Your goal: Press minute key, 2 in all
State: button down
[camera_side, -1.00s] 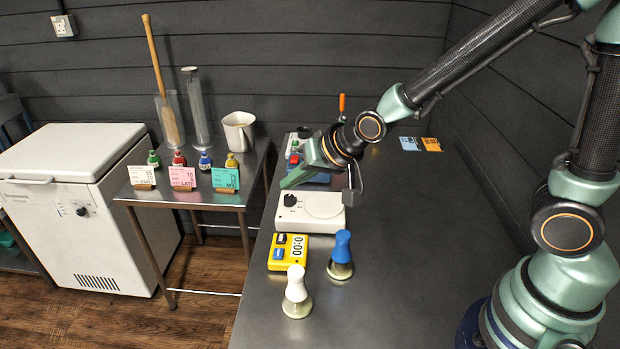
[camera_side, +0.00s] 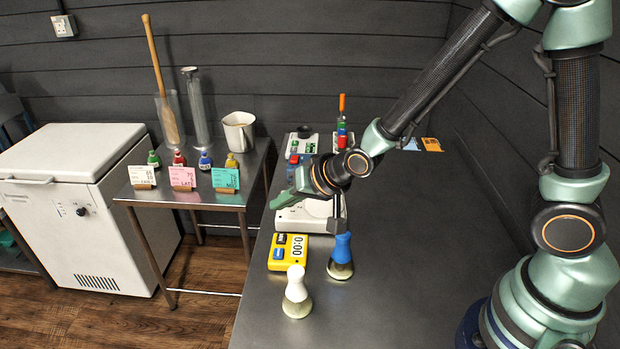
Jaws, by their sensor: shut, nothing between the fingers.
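The yellow timer (camera_side: 286,265) lies on the dark bench, with its white display (camera_side: 299,247) turned sideways and seeming to show only zeros. Two small keys, an upper one (camera_side: 281,239) and a lower blue one (camera_side: 279,253), sit on its left side. Their markings are too small to read, so I cannot tell which is the minute key. My gripper (camera_side: 281,202) is shut and empty. It points down and left over the white device behind the timer, above and apart from the keys.
The white device (camera_side: 292,220) stands just behind the timer, partly hidden by my gripper. A blue-topped bottle (camera_side: 341,249) and a white-topped bottle (camera_side: 296,286) stand close to the timer. The right part of the bench (camera_side: 420,260) is clear.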

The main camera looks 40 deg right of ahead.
aim_at(285, 241)
jog(key=shift+f, duration=3.1)
jog(key=shift+f, duration=0.15)
jog(key=shift+a+f, duration=0.1)
jog(key=shift+f, duration=0.15)
jog(key=shift+f, duration=0.45)
jog(key=shift+r, duration=0.15)
dwell(0.4)
jog(key=shift+r, duration=0.7)
jog(key=shift+r, duration=0.1)
jog(key=shift+r, duration=2.45)
